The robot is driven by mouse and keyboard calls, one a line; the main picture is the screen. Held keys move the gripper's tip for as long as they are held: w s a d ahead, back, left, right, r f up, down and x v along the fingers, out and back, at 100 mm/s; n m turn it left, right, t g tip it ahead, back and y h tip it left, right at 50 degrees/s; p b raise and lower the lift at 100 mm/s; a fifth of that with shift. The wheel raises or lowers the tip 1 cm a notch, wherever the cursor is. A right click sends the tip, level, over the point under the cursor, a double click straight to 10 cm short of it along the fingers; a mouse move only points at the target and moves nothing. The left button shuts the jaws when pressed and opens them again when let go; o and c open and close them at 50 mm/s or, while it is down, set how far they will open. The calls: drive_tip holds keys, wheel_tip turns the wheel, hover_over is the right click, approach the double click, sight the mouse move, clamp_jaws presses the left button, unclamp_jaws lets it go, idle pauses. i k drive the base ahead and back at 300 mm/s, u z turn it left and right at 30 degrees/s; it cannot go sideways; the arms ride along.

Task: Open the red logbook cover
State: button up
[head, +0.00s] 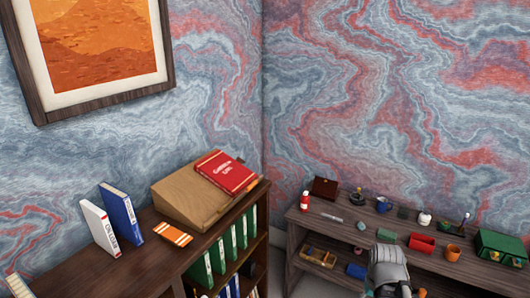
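The red logbook (228,172) lies on a sloped wooden lectern (180,195) on top of the dark bookcase in the middle of the head view. Its cover is shut, with pale lettering on the front and light page edges showing along its lower side. A grey part of my arm shows at the bottom edge, right of centre, well apart from the logbook and lower in the picture. My gripper's fingers cannot be made out in this view.
The bookcase top (150,225) also holds an orange striped notebook (173,234), an upright blue book (120,213) and a white book (99,228). Green binders (218,257) fill the shelf below. A cluttered wooden desk (340,240) stands at the right, with a green box (501,247).

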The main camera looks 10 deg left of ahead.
sight(231, 173)
drive_tip(key=u, duration=0.1)
drive_tip(key=i, duration=1.4)
drive_tip(key=u, duration=0.65)
